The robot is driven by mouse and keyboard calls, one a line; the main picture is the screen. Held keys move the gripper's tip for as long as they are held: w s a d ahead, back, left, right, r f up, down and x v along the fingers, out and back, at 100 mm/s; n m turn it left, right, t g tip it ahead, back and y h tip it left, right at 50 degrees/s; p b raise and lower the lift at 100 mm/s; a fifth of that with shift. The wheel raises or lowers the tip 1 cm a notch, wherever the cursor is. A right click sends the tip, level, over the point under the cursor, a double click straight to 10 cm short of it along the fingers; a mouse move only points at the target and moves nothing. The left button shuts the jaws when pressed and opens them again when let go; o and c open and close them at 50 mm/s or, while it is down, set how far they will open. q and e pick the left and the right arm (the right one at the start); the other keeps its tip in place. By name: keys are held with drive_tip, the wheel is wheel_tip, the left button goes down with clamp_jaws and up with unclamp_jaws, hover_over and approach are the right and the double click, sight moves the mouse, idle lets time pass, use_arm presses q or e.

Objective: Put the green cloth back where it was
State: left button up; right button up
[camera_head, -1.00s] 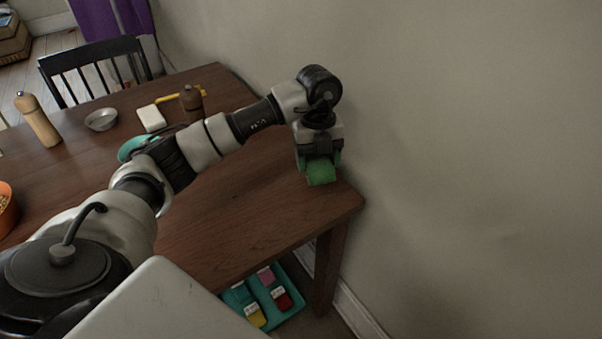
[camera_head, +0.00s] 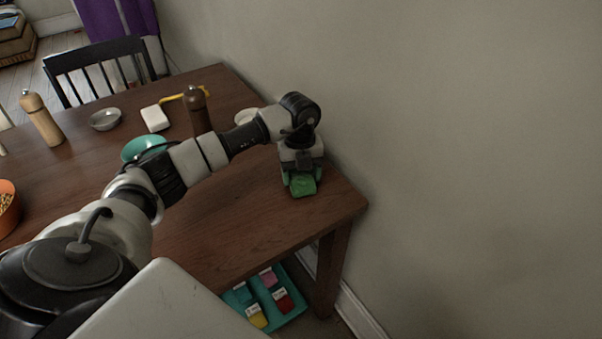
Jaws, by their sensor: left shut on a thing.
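The green cloth (camera_head: 303,187) is a small folded piece at the right end of the dark wooden table (camera_head: 240,215), near the wall. My left gripper (camera_head: 301,177) points down and is shut on the cloth. The cloth shows below and in front of the fingers. It is at or just above the table top; I cannot tell whether it touches. My right gripper is not in view.
A dark pepper mill (camera_head: 197,112), a teal bowl (camera_head: 143,148), a white block (camera_head: 155,118), a grey bowl (camera_head: 106,119), a light wooden mill (camera_head: 41,118) and an orange bowl (camera_head: 7,207) stand on the table. A teal tray (camera_head: 293,309) lies below. The table's front right is bare.

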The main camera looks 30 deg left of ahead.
use_arm(q)
drive_tip(key=shift+f, duration=0.1)
drive_tip(key=o, duration=0.9)
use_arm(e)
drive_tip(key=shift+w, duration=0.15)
use_arm(q)
wheel_tip(320, 180, up, 12)
drive_tip(key=w+a, duration=0.1)
drive_tip(key=shift+p, duration=0.3)
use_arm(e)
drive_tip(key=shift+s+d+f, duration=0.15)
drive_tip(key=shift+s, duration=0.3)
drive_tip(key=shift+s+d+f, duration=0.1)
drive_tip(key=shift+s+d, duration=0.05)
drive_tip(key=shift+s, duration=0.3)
